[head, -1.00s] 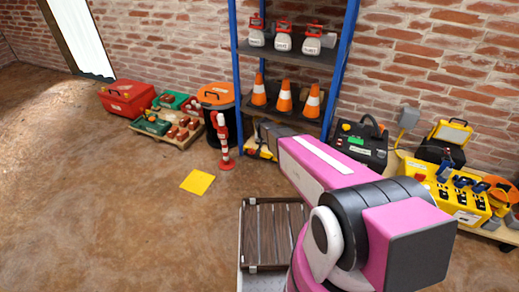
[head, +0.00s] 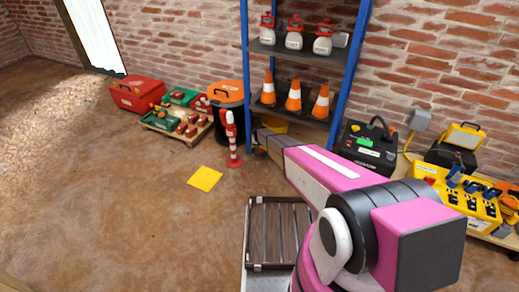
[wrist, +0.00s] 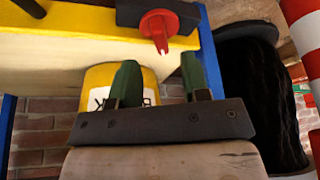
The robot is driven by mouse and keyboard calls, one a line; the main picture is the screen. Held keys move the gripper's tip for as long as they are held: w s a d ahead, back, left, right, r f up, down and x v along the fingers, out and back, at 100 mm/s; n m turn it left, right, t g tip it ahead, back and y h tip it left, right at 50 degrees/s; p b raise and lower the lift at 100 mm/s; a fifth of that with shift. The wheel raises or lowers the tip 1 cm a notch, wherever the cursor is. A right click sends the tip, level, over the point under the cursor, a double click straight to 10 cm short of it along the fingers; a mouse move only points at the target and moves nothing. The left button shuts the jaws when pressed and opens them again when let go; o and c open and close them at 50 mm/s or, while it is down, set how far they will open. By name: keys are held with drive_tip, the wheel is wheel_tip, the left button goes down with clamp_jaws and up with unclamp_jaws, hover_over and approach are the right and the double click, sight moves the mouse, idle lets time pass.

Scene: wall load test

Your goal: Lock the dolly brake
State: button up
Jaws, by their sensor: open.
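In the wrist view my gripper (wrist: 160,83) shows as a dark bar with two green fingers standing apart. A yellow rounded part with black lettering (wrist: 100,78) lies beyond the fingers, and its letters look upside down. The fingers and bar hide part of it; I cannot tell whether they touch it. Above it in the picture are a yellow-edged pale body (wrist: 60,55) and a red knob (wrist: 160,24). I cannot tell for sure which part is the dolly brake.
A blue-post shelf (head: 357,60) holds orange cones (head: 293,96) and white-and-red bottles. A red-and-white post (head: 232,140) and an orange-lidded bin (head: 228,94) stand left of it. A black case (head: 369,145) and yellow unit (head: 462,195) stand right. Floor at left is mostly clear.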

sight(260, 147)
drive_tip(key=x, duration=0.5)
clamp_jaws()
drive_tip(key=shift+d+n, duration=0.1)
drive_tip(key=shift+n, duration=0.2)
drive_tip(key=n+y, duration=0.1)
drive_tip(key=n, duration=0.3)
drive_tip(key=shift+d+g+y, duration=0.25)
drive_tip(key=shift+g+y, duration=0.05)
drive_tip(key=shift+y, duration=0.1)
drive_tip(key=shift+w+d+n+g+y, duration=0.1)
drive_tip(key=shift+n+g+y, duration=0.25)
drive_tip(key=shift+n, duration=0.85)
drive_tip(key=shift+w+d+n+g+y, duration=0.1)
drive_tip(key=shift+n+g+y, duration=0.2)
drive_tip(key=shift+n, duration=0.9)
